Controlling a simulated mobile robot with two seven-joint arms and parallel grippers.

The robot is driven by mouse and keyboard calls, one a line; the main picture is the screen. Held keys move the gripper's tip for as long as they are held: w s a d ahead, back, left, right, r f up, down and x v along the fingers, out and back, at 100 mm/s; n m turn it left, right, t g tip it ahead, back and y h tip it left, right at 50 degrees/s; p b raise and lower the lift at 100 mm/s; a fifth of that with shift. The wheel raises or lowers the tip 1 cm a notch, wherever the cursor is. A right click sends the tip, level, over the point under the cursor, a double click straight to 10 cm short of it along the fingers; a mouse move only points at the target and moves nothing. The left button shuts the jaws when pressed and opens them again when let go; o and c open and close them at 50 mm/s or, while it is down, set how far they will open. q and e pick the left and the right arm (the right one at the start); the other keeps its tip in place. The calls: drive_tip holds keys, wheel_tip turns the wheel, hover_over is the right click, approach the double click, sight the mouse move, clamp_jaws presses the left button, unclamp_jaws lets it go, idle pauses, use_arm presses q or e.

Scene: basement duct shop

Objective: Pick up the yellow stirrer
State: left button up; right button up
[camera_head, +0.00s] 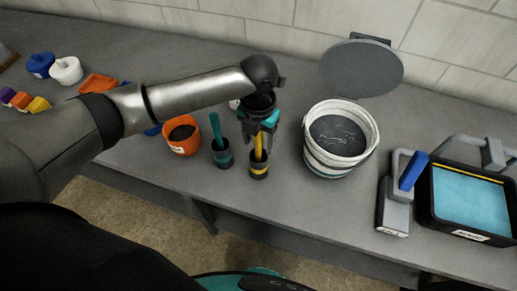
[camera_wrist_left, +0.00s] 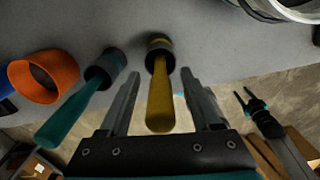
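The yellow stirrer (camera_head: 258,146) stands upright in a dark cup with a yellow band (camera_head: 259,171). My left gripper (camera_head: 261,142) is above that cup, with its fingers around the stirrer's handle. In the left wrist view, the yellow stirrer (camera_wrist_left: 160,98) lies between the two spread fingers of the left gripper (camera_wrist_left: 160,74), with a gap on each side. My right gripper (camera_wrist_left: 248,98) shows small at the right of the left wrist view, its two fingers apart and empty.
A teal stirrer (camera_head: 215,127) in a dark cup (camera_head: 222,158) stands close at left, beside an orange pot (camera_head: 183,142). A white-rimmed bucket (camera_head: 340,160) stands at right. A grey tool (camera_head: 395,205) and black tray (camera_head: 470,228) are farther right. The bench (camera_head: 285,222) in front is clear.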

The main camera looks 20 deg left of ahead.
use_arm(q)
clamp_jaws()
idle(0.3)
drive_tip(key=shift+r, duration=0.1)
